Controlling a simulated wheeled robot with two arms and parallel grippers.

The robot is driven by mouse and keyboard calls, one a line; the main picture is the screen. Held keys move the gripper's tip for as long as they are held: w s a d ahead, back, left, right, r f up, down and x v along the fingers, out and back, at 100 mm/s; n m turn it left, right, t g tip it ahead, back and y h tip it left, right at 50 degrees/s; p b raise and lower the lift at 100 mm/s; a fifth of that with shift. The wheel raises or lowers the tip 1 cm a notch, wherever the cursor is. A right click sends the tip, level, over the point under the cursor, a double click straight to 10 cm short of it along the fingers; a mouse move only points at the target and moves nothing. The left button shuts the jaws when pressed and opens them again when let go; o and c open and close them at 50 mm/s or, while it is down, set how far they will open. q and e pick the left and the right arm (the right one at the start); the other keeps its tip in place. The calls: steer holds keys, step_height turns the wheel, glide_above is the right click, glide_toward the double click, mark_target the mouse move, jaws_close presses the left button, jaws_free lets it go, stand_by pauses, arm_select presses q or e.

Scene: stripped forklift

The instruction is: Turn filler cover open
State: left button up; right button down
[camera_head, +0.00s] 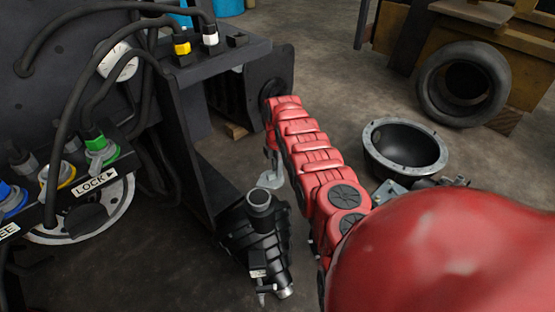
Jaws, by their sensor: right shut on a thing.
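My right arm, red and segmented, reaches from the lower right up to the dark side of the forklift. My right gripper (271,108) is at its far end, small and mostly hidden by the arm. It is shut on what appears to be the filler cover (270,82), a dark round part on the forklift's side. The fingers, and the exact way they hold the cover, cannot be made out. How far the cover is turned cannot be seen. My left gripper is not in view.
The forklift panel at left carries cables, coloured knobs (97,146) and a LOCK label (95,184).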

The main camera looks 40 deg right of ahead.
stand_by(0.3)
steer(key=c, duration=0.8)
jaws_free()
step_height(320, 180, up, 5)
steer(key=p, duration=0.3)
steer(key=shift+d+r, duration=0.1)
steer(key=shift+r, duration=0.1)
step_height(320, 180, up, 12)
steer(key=p, duration=0.2)
steer(key=shift+p, duration=0.4)
steer(key=shift+w+f, duration=0.1)
steer(key=shift+w, duration=0.05)
